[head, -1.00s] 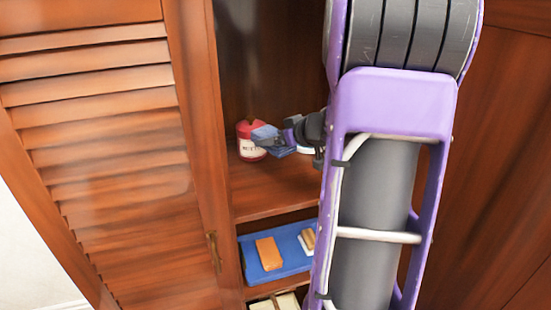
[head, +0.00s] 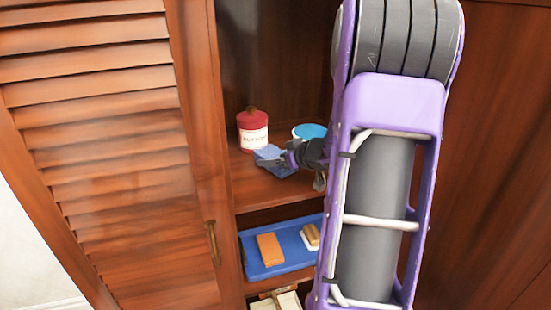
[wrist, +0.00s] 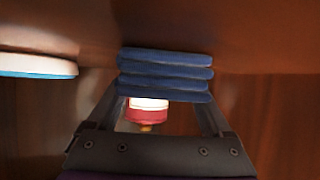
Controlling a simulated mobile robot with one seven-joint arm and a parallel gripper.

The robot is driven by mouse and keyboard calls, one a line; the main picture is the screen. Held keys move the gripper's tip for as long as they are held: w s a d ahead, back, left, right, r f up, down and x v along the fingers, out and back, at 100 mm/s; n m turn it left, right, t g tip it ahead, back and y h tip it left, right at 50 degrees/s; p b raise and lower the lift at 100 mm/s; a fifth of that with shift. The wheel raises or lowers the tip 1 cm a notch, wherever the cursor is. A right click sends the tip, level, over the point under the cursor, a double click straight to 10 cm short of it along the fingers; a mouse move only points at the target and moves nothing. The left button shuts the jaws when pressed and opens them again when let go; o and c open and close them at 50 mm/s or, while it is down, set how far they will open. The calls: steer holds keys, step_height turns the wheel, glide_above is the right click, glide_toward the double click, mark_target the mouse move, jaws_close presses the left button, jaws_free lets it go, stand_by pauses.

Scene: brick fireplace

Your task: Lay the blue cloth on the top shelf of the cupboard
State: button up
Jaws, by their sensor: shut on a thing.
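The blue cloth (head: 272,153) is folded into a small stack. In the wrist view its layered edge (wrist: 165,75) lies between my fingertips. My gripper (head: 283,161) is shut on it, at the top shelf (head: 260,192) of the open cupboard. In the head view the cloth is low over the shelf's front part, in front of a red and white tin. I cannot tell whether it touches the shelf. My arm hides the right side of the cupboard.
The red-lidded tin (head: 253,130) stands behind the cloth. A round blue-topped container (head: 309,131) stands to its right, partly behind my gripper. Below, a blue tray (head: 262,266) holds an orange block (head: 269,249) and tan pieces. A louvred door (head: 95,150) stands on the left.

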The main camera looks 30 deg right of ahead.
steer(key=o, duration=1.3)
steer(key=shift+f, duration=0.1)
steer(key=shift+c, duration=0.2)
steer(key=shift+s+r, duration=0.2)
steer(key=shift+r, duration=0.15)
steer(key=p+v, duration=0.3)
steer(key=v, duration=0.8)
steer(key=shift+s+d, duration=0.1)
steer(key=shift+s, duration=0.2)
steer(key=shift+w, duration=0.1)
